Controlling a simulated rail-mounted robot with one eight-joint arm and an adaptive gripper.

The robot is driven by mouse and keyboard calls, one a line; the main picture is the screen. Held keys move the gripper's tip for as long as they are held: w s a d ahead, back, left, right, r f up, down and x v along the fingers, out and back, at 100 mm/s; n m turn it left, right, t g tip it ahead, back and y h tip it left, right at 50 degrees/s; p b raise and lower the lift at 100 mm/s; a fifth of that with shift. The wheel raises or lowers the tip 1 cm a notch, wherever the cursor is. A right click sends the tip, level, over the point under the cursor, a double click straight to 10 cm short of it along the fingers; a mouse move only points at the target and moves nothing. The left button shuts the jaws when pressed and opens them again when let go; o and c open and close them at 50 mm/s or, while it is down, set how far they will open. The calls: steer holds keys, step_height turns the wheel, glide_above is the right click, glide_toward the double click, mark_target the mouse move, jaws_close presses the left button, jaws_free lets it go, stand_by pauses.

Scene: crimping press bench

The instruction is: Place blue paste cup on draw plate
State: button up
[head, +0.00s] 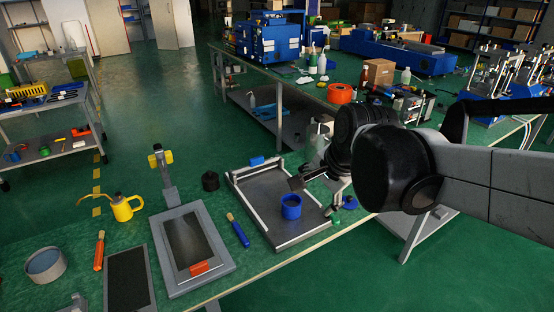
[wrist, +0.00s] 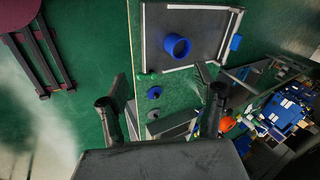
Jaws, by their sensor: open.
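The blue paste cup (head: 291,206) stands upright on a grey metal plate with pale side rails, which I take to be the draw plate (head: 259,190). The cup is near the plate's front right part, apart from the rails.
A framed dark screen (head: 188,245) with an orange block (head: 199,268) lies left of the plate. Small knobbed pieces (wrist: 153,92) sit near the plate's corner.

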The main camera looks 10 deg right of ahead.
steer(key=s+n+t+h, duration=0.1)
steer(key=s+n, duration=0.9)
steer(key=n, duration=0.2)
steer(key=shift+s+a+t, duration=0.25)
steer(key=shift+a+t, duration=0.1)
steer(key=shift+t, duration=0.05)
steer(key=shift+f, duration=0.1)
stand_by(0.4)
